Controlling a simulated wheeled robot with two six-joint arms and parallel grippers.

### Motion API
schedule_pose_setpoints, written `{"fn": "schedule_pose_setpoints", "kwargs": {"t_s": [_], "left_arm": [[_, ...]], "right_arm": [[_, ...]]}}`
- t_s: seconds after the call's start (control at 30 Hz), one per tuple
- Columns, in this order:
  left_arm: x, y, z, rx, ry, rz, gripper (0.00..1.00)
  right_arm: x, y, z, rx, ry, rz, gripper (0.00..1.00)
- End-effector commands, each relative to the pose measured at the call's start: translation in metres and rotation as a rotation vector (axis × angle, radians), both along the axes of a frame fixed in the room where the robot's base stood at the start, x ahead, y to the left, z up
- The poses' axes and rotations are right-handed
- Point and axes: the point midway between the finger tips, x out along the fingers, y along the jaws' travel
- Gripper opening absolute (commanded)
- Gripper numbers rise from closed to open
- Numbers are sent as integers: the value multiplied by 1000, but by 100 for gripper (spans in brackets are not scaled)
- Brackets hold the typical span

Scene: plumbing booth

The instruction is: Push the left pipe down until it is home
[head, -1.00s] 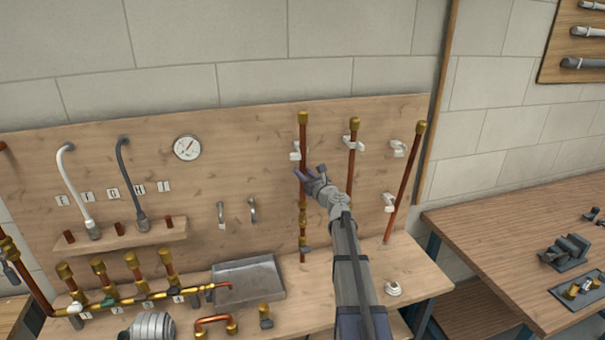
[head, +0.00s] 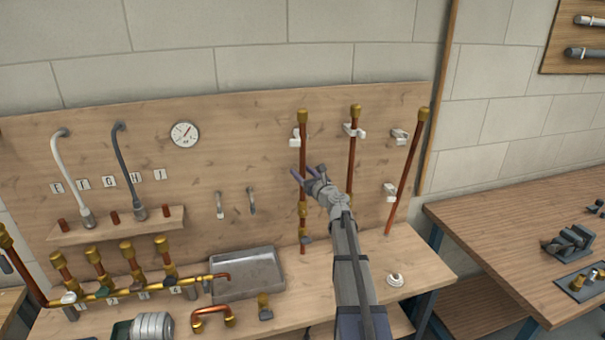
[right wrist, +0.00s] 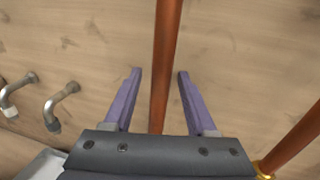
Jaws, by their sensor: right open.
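The left pipe (head: 303,150) is a copper pipe with a brass cap, upright against the wooden board. My right gripper (head: 308,173) is open at about mid-height of this pipe. In the right wrist view the pipe (right wrist: 166,60) runs between the two purple fingers (right wrist: 159,76), with a visible gap on each side. How deep it sits between them is hard to tell. My left gripper is not in view.
A middle pipe (head: 351,170) and a tilted right pipe (head: 405,170) stand to the right. White clips (head: 295,138) are on the board. A grey tray (head: 247,275) and a brass manifold (head: 135,287) are at left on the bench. A white clip (head: 395,280) lies at right.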

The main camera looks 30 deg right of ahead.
Motion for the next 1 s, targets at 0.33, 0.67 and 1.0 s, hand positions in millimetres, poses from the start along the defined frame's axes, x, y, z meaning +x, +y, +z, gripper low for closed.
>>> {"fn": "schedule_pose_setpoints", "kwargs": {"t_s": [0.33, 0.67, 1.0], "left_arm": [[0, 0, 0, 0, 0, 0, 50], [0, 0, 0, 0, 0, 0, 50], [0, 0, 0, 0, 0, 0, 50]], "right_arm": [[-9, 0, 0, 1, 0, -1, 57], [-59, 4, 0, 0, 0, -2, 57], [-78, 3, 0, 0, 0, 0, 57]]}}
